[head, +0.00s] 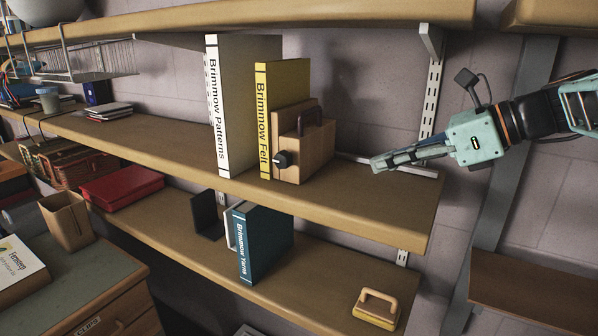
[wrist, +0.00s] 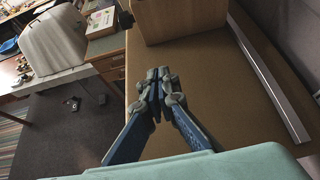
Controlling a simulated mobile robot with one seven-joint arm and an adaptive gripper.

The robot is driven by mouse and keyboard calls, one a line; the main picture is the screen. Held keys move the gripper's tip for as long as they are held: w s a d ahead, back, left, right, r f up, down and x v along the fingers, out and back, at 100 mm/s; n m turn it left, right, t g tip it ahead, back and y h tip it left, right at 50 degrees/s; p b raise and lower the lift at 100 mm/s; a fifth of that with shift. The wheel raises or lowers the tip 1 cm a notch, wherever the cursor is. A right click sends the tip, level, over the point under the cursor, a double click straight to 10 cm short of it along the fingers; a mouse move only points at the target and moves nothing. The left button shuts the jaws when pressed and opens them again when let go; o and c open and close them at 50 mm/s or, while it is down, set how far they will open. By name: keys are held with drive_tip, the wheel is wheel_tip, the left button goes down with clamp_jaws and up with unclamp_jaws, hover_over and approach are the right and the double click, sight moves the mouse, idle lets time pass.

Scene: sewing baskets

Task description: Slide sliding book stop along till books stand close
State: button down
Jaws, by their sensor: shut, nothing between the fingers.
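The sliding book stop (head: 312,153) is a wooden block with a dark handle on top and a black knob on its front. It stands on the upper shelf, right against or very near the yellow Brimmow Felt book (head: 263,120). The white Brimmow Patterns book (head: 217,110) stands upright farther left, with a gap between the two books. My gripper (head: 376,164) is shut and empty, to the right of the stop and apart from it, above the shelf. In the wrist view the gripper (wrist: 160,76) points at the stop's wooden side (wrist: 180,18).
A metal rail (head: 385,165) runs along the back of the upper shelf (head: 370,205); the shelf is clear right of the stop. The lower shelf holds a teal book (head: 264,245) and a wooden-handled block (head: 377,308). A red box (head: 120,187) lies at left.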

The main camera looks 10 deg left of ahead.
drive_tip(key=shift+s, duration=0.15)
drive_tip(key=shift+a, duration=0.1)
approach(306, 177)
drive_tip(key=f, duration=0.1)
drive_tip(key=a+f, duration=0.1)
drive_tip(key=f, duration=0.1)
drive_tip(key=shift+a, duration=0.2)
drive_tip(key=a, duration=0.1)
drive_tip(key=w+a+p, duration=0.1)
drive_tip(key=a, duration=0.1)
drive_tip(key=shift+w+a, duration=0.1)
drive_tip(key=shift+w, duration=0.15)
drive_tip(key=shift+w+a, duration=0.15)
drive_tip(key=shift+a, duration=0.25)
